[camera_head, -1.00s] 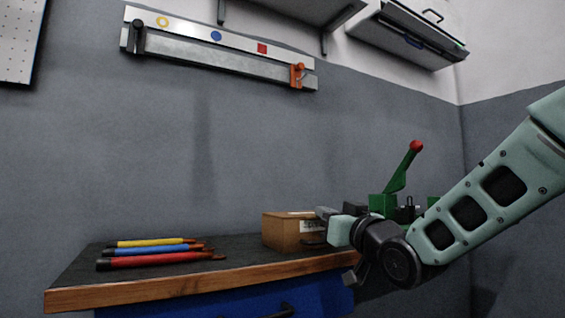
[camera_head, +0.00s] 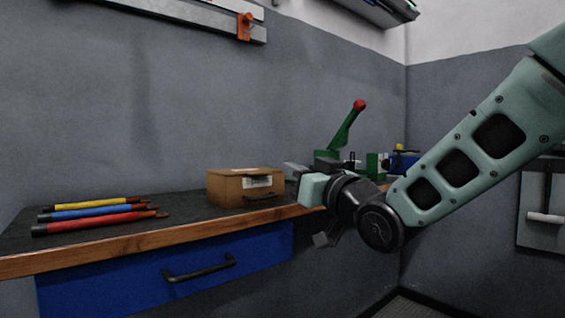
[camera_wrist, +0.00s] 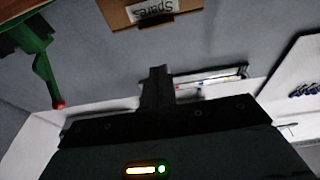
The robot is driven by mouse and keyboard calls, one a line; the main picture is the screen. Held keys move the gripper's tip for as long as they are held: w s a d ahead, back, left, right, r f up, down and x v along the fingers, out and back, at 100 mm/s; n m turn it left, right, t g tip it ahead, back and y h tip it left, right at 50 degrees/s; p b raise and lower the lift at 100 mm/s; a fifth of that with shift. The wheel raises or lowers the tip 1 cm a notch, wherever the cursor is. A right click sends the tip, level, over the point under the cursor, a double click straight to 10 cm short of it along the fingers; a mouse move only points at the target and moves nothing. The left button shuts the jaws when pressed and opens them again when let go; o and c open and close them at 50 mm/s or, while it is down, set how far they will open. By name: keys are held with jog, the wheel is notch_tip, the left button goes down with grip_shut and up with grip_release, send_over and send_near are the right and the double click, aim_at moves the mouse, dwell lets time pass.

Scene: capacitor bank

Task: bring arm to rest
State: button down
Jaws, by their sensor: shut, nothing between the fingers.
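My arm (camera_head: 470,160) reaches in from the right in the head view and ends near the front edge of the bench. My gripper shows in the wrist view (camera_wrist: 158,72), with its dark fingers shut together and nothing between them. In the head view the gripper end is beside the cardboard box (camera_head: 232,190), partly hidden behind the wrist. In the wrist view the box (camera_wrist: 122,12), labelled "Spares", is at the top, apart from the fingertips.
A blue drawer (camera_head: 130,290) is below. A green fixture with a red-knobbed lever (camera_head: 345,125) stands behind my wrist. A wall rail (camera_head: 190,15) hangs above.

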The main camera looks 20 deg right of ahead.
jog(key=s+a+f+n+g+h, duration=0.1)
jog(key=s+a+f+g, duration=0.25)
jog(key=f, duration=0.55)
jog(key=s+a+f+g, duration=0.3)
jog(key=a+f+g, duration=0.2)
jog(key=f, duration=0.3)
jog(key=s+a+f+n+g+h, duration=0.1)
jog(key=s+f+n+g+h, duration=0.1)
jog(key=s+f+g, duration=0.6)
jog(key=s+f+n+g+h, duration=0.1)
jog(key=s+f+g+h, duration=0.2)
jog(key=s, duration=0.9)
notch_tip(320, 180, up, 29)
jog(key=s+p, duration=0.2)
jog(key=p, duration=2.8)
jog(key=shift+r+y+p, duration=0.15)
jog(key=shift+y+p, duration=0.15)
jog(key=shift+p, duration=0.1)
